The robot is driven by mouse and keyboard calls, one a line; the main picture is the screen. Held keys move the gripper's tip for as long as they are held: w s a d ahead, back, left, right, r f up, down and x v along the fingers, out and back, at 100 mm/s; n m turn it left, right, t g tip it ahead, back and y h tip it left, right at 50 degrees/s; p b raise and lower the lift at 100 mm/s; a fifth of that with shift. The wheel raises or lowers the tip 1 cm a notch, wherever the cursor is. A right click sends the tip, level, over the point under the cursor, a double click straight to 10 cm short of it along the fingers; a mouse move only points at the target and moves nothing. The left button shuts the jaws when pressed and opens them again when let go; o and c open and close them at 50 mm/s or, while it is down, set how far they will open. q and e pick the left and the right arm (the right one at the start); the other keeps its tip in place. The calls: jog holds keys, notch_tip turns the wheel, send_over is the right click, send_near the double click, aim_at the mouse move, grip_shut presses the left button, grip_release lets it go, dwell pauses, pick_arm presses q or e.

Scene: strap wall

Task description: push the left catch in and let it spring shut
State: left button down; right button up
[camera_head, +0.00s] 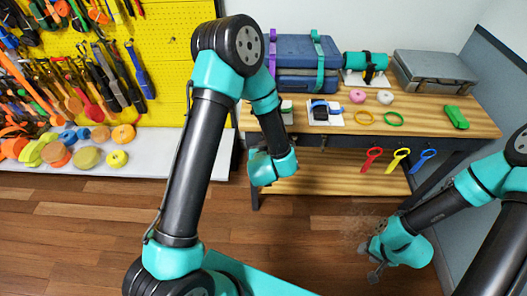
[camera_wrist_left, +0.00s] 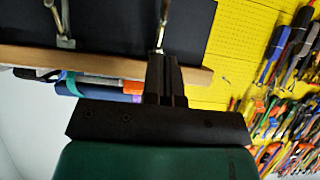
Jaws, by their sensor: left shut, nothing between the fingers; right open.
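The left wrist view looks upside down at the bench's dark front, where two metal catches show. One catch (camera_wrist_left: 163,22), on the side of the yellow wall and so the left one, stands just beyond my left fingers; another catch (camera_wrist_left: 58,25) is farther from that wall. My left gripper (camera_wrist_left: 166,62) is shut and empty, its tips pointing at the left catch. I cannot tell if they touch it. In the head view my left arm hides this catch and the fingertips. My right gripper (camera_head: 373,262) is open and empty, low over the floor at right.
The wooden bench (camera_head: 330,145) carries a blue case (camera_head: 305,50), a grey case (camera_head: 435,70), and small strap items. Red (camera_head: 371,157), yellow (camera_head: 398,158) and blue (camera_head: 423,160) loops hang at its front. A yellow tool wall (camera_head: 165,45) stands left.

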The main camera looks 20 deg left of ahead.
pick_arm(q)
jog(key=shift+x, duration=1.8)
jog(key=shift+w+a+f, duration=0.2)
jog(key=shift+w+f, duration=0.1)
jog(key=shift+w, duration=0.2)
jog(key=v, duration=0.6)
dwell(0.5)
jog(key=s+f+m+g+h, duration=0.1)
jog(key=s+f+g+h, duration=0.3)
jog(key=s, duration=0.4)
jog(key=s+f+m+g+h, duration=0.1)
jog(key=s+f+g+h, duration=0.3)
jog(key=s+f, duration=0.5)
jog(key=shift+s+d+g, duration=0.2)
jog(key=shift+s+g, duration=0.05)
jog(key=shift+g, duration=0.95)
